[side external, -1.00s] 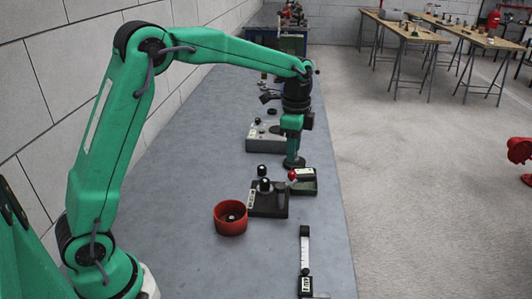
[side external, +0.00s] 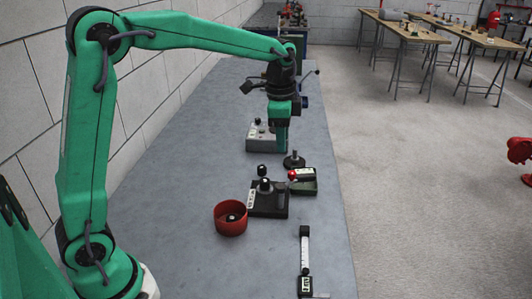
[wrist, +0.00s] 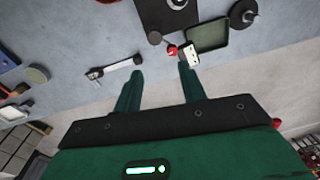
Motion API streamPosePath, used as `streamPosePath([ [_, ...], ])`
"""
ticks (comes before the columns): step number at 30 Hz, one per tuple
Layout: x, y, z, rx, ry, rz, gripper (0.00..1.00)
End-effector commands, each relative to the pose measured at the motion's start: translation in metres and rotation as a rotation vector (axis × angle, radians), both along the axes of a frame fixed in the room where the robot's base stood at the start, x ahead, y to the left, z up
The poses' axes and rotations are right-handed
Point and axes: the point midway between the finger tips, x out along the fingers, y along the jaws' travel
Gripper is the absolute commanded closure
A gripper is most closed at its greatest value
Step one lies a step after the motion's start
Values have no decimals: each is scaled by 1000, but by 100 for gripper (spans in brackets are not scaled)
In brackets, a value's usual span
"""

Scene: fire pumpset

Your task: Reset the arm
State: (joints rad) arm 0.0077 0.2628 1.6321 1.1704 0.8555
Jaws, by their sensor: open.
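My arm is bent out over the grey bench (side external: 170,190). My gripper (side external: 281,146) hangs above the bench in the side view, in front of a grey box (side external: 262,136). In the wrist view my gripper's two green fingers (wrist: 161,72) stand apart with nothing between them. A dark round-based piece with an upright stem (side external: 294,160) stands on the bench, just right of and below my gripper in the side view. It also shows at the top of the wrist view (wrist: 243,13), apart from the fingers.
A green tray (side external: 305,187), a black block with a knob (side external: 268,204), a red round cup (side external: 231,219) and a digital caliper (side external: 305,262) lie nearer on the bench. Wooden tables (side external: 400,32) stand far off right. The bench's left front is clear.

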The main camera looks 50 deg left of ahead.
Motion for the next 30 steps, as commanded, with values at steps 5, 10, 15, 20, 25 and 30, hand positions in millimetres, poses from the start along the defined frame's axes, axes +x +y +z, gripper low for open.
streamPosePath([
  [5,-34,1,23,-13,-60,115,59],
  [10,-66,1,37,-31,-113,225,59],
  [15,-99,2,45,-54,-165,334,59],
  [20,-129,2,49,-82,-214,436,59],
  [25,-161,3,48,-116,-263,542,59],
  [30,-191,3,42,-157,-311,648,59],
])
